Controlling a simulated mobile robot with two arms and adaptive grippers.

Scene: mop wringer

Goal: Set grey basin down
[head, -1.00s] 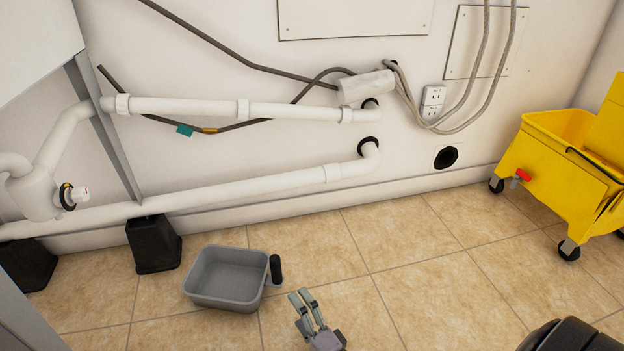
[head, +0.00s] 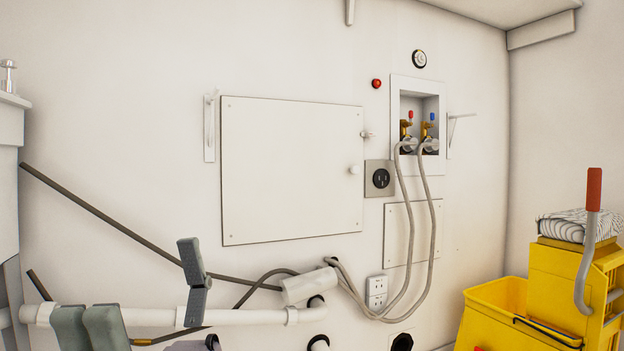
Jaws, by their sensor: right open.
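The grey basin is not in view in the head view now; the picture does not reach the floor. My right gripper (head: 142,290) is raised at the lower left, in front of the wall and the white pipe. Its grey fingers are spread wide apart, with one upright finger on the right and two side by side on the left. It is open, and I see nothing between the fingers. Its palm is mostly cut off by the bottom edge. My left gripper is not in view.
A yellow mop bucket (head: 492,308) with a red-gripped wringer lever (head: 590,240) stands at the lower right. A white pipe (head: 250,316) runs low along the wall. Two hoses hang from the tap box (head: 418,165). A flat wall panel (head: 290,170) is in the middle.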

